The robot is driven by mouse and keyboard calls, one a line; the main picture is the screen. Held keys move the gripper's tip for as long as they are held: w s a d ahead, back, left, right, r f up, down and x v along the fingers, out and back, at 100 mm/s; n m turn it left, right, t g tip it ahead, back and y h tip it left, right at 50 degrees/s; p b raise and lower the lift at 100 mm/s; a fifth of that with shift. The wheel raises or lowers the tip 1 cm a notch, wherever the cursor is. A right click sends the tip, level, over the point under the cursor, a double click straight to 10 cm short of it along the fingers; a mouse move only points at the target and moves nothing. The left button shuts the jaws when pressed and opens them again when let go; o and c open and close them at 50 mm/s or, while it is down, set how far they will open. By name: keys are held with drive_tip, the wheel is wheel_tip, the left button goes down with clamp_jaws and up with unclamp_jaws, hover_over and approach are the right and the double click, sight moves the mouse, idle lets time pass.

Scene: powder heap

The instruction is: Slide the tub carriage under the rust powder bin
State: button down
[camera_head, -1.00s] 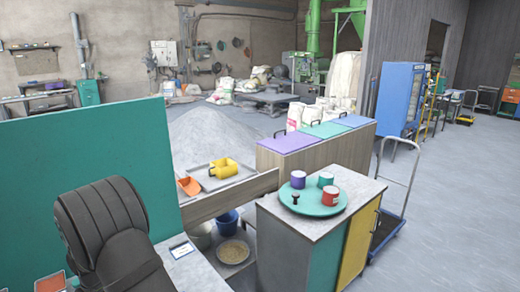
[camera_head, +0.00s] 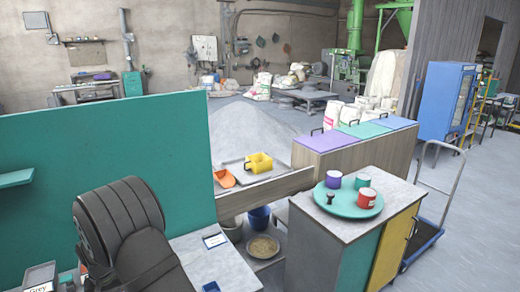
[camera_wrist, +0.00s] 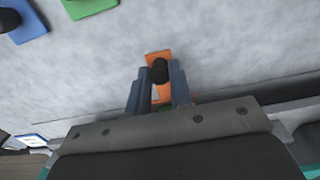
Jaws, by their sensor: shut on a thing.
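In the wrist view, my gripper (camera_wrist: 159,70) is shut on a black knob (camera_wrist: 160,66) that stands on an orange plate (camera_wrist: 157,56). The orange plate lies on a pale grey surface; part of it is hidden by the fingers. A blue piece (camera_wrist: 30,28) with a black knob and a green piece (camera_wrist: 84,8) lie to its upper left. I cannot tell which piece is the tub carriage, and no rust powder bin can be made out. In the head view my dark arm hides the gripper.
A teal panel (camera_head: 100,160) stands behind my arm. A pale worktop (camera_head: 215,262) lies right of the arm, with a small label stand (camera_head: 214,240). A cabinet (camera_head: 318,252) bears a teal round tray (camera_head: 338,207) with cups. A grey powder heap (camera_head: 245,135) lies behind.

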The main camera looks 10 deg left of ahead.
drive_tip(key=shift+s+a, duration=1.35)
drive_tip(key=shift+a, duration=0.05)
drive_tip(key=c, duration=1.4)
unclamp_jaws()
wheel_tip(320, 180, up, 8)
drive_tip(key=shift+f, duration=0.25)
